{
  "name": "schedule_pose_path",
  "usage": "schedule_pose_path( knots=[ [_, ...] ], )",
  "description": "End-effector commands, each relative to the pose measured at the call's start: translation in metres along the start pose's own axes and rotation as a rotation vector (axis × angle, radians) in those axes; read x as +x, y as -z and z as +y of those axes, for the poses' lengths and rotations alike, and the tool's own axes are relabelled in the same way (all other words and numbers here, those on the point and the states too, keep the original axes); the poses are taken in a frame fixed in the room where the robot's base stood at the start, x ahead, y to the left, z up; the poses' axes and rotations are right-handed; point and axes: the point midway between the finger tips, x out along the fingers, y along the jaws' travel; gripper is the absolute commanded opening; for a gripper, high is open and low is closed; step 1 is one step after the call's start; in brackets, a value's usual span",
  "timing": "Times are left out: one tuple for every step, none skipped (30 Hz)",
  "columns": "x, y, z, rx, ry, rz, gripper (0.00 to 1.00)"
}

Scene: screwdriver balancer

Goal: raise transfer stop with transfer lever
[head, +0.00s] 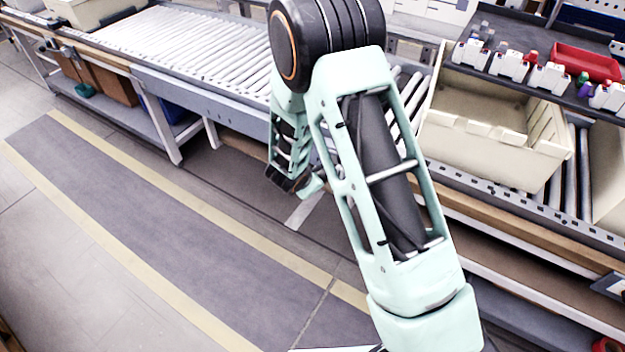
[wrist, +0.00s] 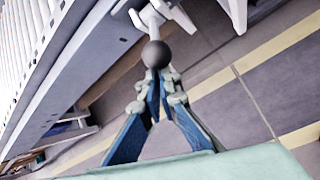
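The transfer lever (wrist: 150,18) shows in the wrist view as a pale arm under the conveyor's side, ending in a dark round knob (wrist: 156,54). My gripper (wrist: 161,76) points straight at the knob, its fingers running close together towards the tips. The knob overlaps the fingertips in the picture, so I cannot tell whether they touch or hold it. In the head view my gripper (head: 286,182) hangs low beside the conveyor's front edge, partly behind my arm. A small pale piece, perhaps the lever (head: 312,184), shows beside it. I cannot make out the transfer stop.
A roller conveyor (head: 215,72) runs along the back, its side rail and legs close to my gripper. A beige crate (head: 490,157) stands on rollers at the right, below a shelf with small bottles (head: 508,66) and a red tray (head: 585,62). The floor in front (head: 180,220) is clear.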

Motion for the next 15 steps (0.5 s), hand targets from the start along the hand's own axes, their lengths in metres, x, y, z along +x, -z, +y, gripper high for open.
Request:
schedule_pose_path(
  knots=[
    [0.000, -0.010, 0.003, 0.007, -0.005, -0.019, 0.00],
    [0.000, -0.010, 0.003, 0.007, -0.005, -0.020, 0.00],
    [0.001, -0.010, 0.003, 0.007, -0.005, -0.020, 0.00],
    [0.002, -0.009, 0.003, 0.007, -0.005, -0.020, 0.00],
    [0.003, -0.008, 0.002, 0.008, -0.005, -0.020, 0.00],
    [0.004, -0.005, 0.002, 0.007, -0.005, -0.020, 0.00],
    [0.006, -0.003, 0.002, 0.007, -0.005, -0.019, 0.00],
    [0.007, 0.001, 0.002, 0.007, -0.005, -0.018, 0.00],
    [0.010, 0.006, 0.002, 0.008, -0.004, -0.016, 0.00],
    [0.012, 0.010, 0.002, 0.008, -0.003, -0.015, 0.00],
    [0.014, 0.016, 0.001, 0.006, -0.002, -0.013, 0.00],
    [0.017, 0.023, 0.001, 0.006, -0.001, -0.010, 0.00],
    [0.020, 0.028, 0.001, 0.006, 0.000, -0.009, 0.00],
    [0.022, 0.033, 0.000, 0.005, 0.001, -0.008, 0.00],
    [0.011, 0.029, 0.004, 0.007, -0.001, -0.009, 0.00]
  ],
)
